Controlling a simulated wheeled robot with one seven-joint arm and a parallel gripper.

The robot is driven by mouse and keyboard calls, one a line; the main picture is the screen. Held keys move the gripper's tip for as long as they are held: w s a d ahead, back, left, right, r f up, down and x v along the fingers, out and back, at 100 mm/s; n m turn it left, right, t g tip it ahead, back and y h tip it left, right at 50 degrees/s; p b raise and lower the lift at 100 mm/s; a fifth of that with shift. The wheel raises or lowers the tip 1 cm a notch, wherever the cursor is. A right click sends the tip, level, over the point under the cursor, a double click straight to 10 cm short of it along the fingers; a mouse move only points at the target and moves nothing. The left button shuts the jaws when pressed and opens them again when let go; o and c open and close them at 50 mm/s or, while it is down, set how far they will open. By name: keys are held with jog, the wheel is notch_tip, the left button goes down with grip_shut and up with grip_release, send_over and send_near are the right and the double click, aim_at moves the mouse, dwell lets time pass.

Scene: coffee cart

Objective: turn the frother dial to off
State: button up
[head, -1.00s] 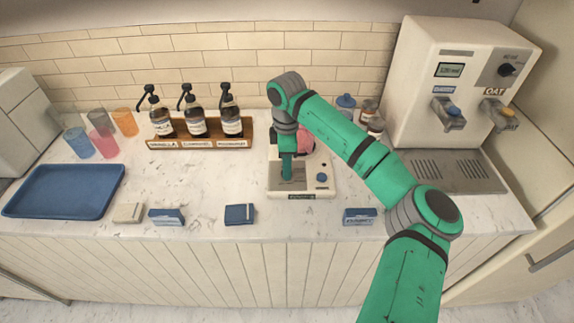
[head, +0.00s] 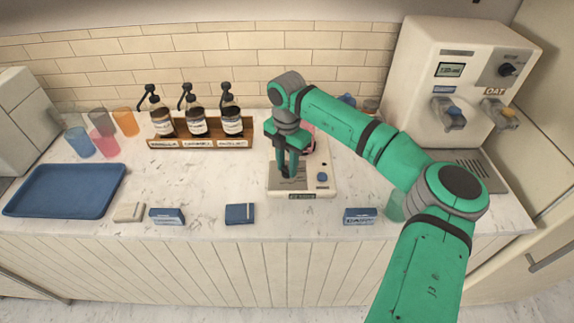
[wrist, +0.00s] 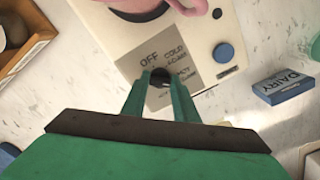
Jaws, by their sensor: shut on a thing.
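The frother (head: 332,186) is a cream box on the counter with a pink vessel (head: 311,143) on its back part, partly hidden by my arm. In the wrist view, its grey label plate (wrist: 182,62) reads OFF at the upper left and COLD FOAM at the upper right; lower lettering is partly covered. The small black dial (wrist: 159,76) sits between my fingertips. My gripper (wrist: 160,80), also in the head view (head: 290,176), points down and is shut on the dial. I cannot tell which setting the dial points to.
A blue round button (head: 322,177) is on the frother's right. A syrup rack (head: 200,143) with pump bottles stands behind left. A blue DAIRY box (head: 360,216) and a green clear cup (head: 396,207) are to the right.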

jog(key=n, duration=0.6)
jog(key=shift+a+n, duration=0.1)
jog(key=shift+n, duration=0.2)
jog(key=n, duration=1.2)
jog(key=shift+n, duration=0.3)
jog(key=n, duration=0.4)
jog(key=shift+d+n, duration=0.2)
jog(key=shift+n, duration=0.5)
jog(key=shift+a+n, duration=0.1)
jog(key=shift+n, duration=0.5)
jog(key=shift+s, duration=0.1)
